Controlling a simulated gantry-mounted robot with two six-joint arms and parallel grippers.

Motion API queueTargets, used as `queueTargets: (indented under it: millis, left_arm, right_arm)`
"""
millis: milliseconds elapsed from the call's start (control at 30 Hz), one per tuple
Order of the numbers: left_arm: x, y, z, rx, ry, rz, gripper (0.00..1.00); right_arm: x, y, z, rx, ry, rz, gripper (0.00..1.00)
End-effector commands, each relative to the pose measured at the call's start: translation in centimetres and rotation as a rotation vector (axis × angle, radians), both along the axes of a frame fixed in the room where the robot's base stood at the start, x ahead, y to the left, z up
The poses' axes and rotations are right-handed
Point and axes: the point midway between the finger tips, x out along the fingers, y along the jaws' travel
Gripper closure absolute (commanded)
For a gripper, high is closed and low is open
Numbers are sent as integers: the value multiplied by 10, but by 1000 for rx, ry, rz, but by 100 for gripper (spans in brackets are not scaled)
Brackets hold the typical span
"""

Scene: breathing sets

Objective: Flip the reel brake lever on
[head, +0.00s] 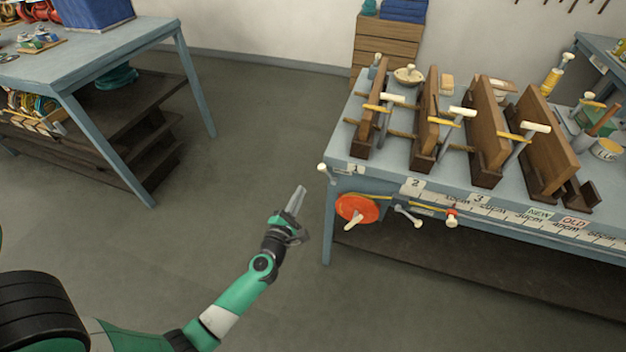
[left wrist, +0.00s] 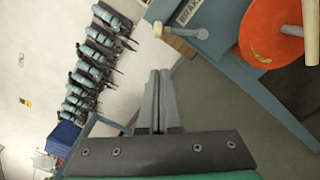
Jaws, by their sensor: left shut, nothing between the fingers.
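The orange reel (head: 357,208) with a pale crank handle hangs on the front of the blue bench; it also shows at the upper right of the left wrist view (left wrist: 262,32). The brake lever (head: 325,169), a grey arm with a white round knob, sticks out at the bench's left front corner. In the left wrist view the lever (left wrist: 180,32) lies beside a label reading BRAKE (left wrist: 190,9). My left gripper (head: 300,190) is shut and empty, a little left of and below the lever knob, apart from it. My right gripper is in neither view.
Wooden clamp boards (head: 485,130) with white-handled levers stand on the bench. More knobbed levers (head: 408,215) and a ruler strip (head: 505,215) run along its front. The bench leg (head: 329,225) is below the lever. The floor between the bench and the left table (head: 90,50) is clear.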

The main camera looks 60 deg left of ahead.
Motion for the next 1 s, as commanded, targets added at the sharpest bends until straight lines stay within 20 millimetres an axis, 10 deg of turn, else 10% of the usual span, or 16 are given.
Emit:
queueTargets:
  millis: [300, 1000]
  left_arm:
    - [47, 23, 15, 0, -3, -2, 100]
    - [71, 18, 34, 100, 101, -2, 100]
  right_arm:
    - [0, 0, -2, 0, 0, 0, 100]
    - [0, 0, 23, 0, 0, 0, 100]
